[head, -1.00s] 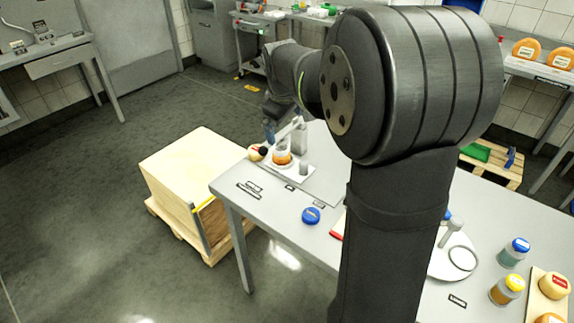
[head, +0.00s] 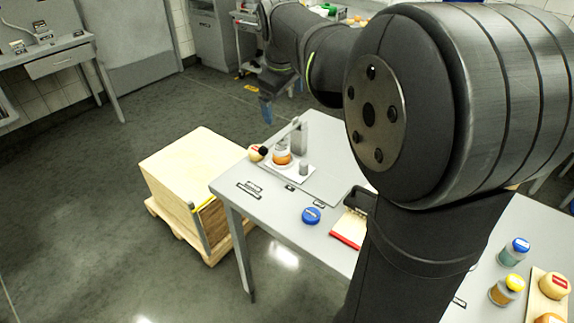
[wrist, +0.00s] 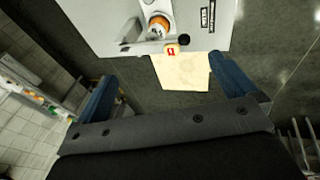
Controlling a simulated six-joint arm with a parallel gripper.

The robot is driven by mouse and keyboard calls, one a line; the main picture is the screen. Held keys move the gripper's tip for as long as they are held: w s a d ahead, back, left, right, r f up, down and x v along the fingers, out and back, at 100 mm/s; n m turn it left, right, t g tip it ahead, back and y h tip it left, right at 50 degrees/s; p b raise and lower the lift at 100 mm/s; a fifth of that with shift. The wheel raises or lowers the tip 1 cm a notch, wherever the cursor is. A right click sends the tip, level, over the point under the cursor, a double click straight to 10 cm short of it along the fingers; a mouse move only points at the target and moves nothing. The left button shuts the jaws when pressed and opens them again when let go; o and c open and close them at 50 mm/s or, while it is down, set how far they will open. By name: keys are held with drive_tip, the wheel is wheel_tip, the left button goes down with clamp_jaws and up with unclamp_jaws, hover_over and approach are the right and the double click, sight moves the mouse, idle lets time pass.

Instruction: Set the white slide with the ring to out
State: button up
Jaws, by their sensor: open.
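My gripper (head: 266,108) is open and empty, its blue fingers above and behind the far-left end of the grey table. In the wrist view my gripper (wrist: 162,68) also shows nothing between its fingers. On that end a white base (head: 298,175) carries an orange-and-white round piece (head: 282,158), a grey post and a lever with a black knob (head: 263,151). The knob also shows in the wrist view (wrist: 184,39). I cannot make out a white slide with a ring for sure now; my arm covers much of the table's right part.
A wooden crate (head: 190,165) stands left of the table. A blue-lidded round thing (head: 311,215) and a red-and-white item (head: 348,229) lie near the front edge. Small dark labels (head: 249,190) lie near the left edge.

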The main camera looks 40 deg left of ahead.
drive_tip(key=shift+s+r, duration=0.1)
drive_tip(key=shift+r, duration=0.25)
drive_tip(key=c, duration=1.1)
drive_tip(key=m+g+h, duration=0.2)
drive_tip(key=m+g, duration=0.1)
hover_over(304, 162)
wheel_tip(304, 162, down, 12)
wheel_tip(304, 162, down, 17)
drive_tip(key=shift+f, duration=0.2)
drive_tip(key=shift+c, duration=0.2)
